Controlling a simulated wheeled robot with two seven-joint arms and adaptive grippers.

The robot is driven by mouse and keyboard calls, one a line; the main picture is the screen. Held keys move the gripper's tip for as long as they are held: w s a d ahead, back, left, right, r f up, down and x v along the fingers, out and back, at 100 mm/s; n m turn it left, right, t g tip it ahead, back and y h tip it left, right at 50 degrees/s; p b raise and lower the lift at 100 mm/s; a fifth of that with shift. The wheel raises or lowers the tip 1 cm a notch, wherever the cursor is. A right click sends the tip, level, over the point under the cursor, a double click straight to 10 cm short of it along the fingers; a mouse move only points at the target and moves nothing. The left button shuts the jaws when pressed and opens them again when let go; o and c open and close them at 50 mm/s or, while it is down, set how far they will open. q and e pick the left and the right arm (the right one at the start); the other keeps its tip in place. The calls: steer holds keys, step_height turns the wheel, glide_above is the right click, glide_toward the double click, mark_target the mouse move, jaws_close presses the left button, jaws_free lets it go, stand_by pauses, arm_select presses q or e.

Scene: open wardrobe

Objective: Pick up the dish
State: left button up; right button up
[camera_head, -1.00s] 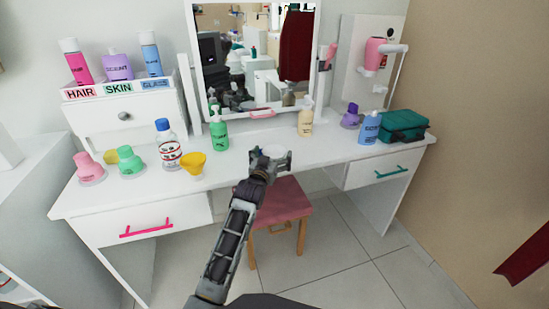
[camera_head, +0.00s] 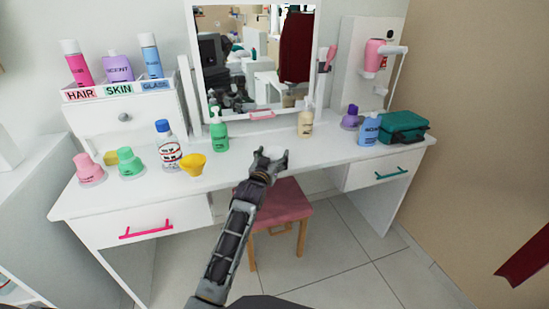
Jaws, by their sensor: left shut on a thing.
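My left gripper (camera_head: 271,156) reaches over the front middle of the white dressing table, above the pink stool. It is shut on a small white dish (camera_head: 273,151), which shows only in part between and behind the fingers. The dish is pale against the white tabletop, so its outline is hard to make out. I cannot tell whether it touches the table. My right gripper is not in view.
A cream pump bottle (camera_head: 305,123) stands to the right. The mirror (camera_head: 252,60) rises behind. The pink stool (camera_head: 284,202) is below.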

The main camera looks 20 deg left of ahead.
arm_select(q)
steer(key=shift+r, duration=0.1)
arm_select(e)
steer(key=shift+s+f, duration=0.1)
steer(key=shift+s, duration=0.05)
arm_select(q)
steer(key=shift+r, duration=0.35)
step_height(320, 180, up, 9)
steer(key=p, duration=0.3)
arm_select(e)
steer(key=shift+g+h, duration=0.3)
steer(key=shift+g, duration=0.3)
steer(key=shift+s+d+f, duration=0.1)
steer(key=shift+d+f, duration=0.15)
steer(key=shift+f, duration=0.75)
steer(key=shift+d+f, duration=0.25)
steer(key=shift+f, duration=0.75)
arm_select(q)
steer(key=shift+r, duration=0.1)
steer(key=shift+r, duration=0.1)
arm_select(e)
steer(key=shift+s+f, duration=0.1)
